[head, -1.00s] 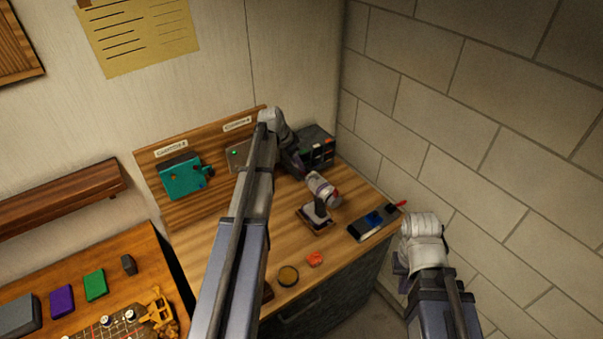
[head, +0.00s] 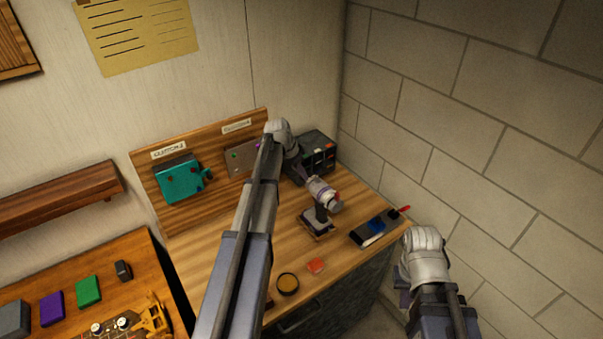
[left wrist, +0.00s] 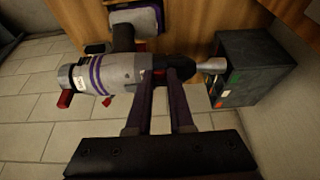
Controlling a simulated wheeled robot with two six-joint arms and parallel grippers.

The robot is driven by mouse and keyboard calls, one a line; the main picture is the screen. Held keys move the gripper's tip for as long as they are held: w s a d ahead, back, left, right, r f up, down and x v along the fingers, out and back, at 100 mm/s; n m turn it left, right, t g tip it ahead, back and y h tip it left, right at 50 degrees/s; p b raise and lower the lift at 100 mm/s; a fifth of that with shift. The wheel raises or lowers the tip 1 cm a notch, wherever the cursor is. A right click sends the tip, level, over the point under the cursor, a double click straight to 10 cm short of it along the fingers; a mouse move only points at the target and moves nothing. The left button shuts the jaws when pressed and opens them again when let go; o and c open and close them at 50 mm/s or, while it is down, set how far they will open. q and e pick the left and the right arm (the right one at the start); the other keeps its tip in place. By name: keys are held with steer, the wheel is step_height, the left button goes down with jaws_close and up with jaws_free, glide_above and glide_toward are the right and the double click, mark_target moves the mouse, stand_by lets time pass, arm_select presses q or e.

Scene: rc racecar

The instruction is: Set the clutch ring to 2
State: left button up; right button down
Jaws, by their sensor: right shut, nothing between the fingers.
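The drill driver (head: 322,193) has a grey body with purple bands and stands on a small base (head: 317,228) on the workbench. In the left wrist view its body (left wrist: 112,73) lies across the picture, with its dark nose and ring area (left wrist: 155,63) toward the right. My left gripper (head: 303,173) is at that nose. In the left wrist view its two fingers (left wrist: 172,72) are a little apart and overlap the dark nose; whether they press on the ring is unclear. The ring's numbers are not readable. My right gripper (head: 423,248) is shut and empty, right of the bench.
A dark box (head: 318,157) stands just beyond the nose. A teal device (head: 180,181) and a grey box (head: 240,158) are on the back panel. A black tray (head: 375,230), a red block (head: 316,266) and a round tin (head: 288,284) lie on the bench.

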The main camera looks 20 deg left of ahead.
arm_select(q)
jaws_close()
steer(key=shift+w+d+r+p, duration=0.1)
steer(key=shift+w+r+p, duration=0.15)
steer(key=shift+p, duration=0.15)
steer(key=shift+w+d+r+g+y+p, duration=0.15)
steer(key=shift+w+g+y+p, duration=0.2)
steer(key=shift+g+p, duration=0.15)
steer(key=shift+w+d+r+g+y+p, duration=0.15)
steer(key=shift+w+g+y+p, duration=0.15)
steer(key=shift+g, duration=0.2)
steer(key=shift+w+d+f+g+y, duration=0.1)
steer(key=shift+w+d+g+y, duration=0.25)
steer(key=shift+g, duration=0.55)
steer(key=shift+g+y, duration=0.3)
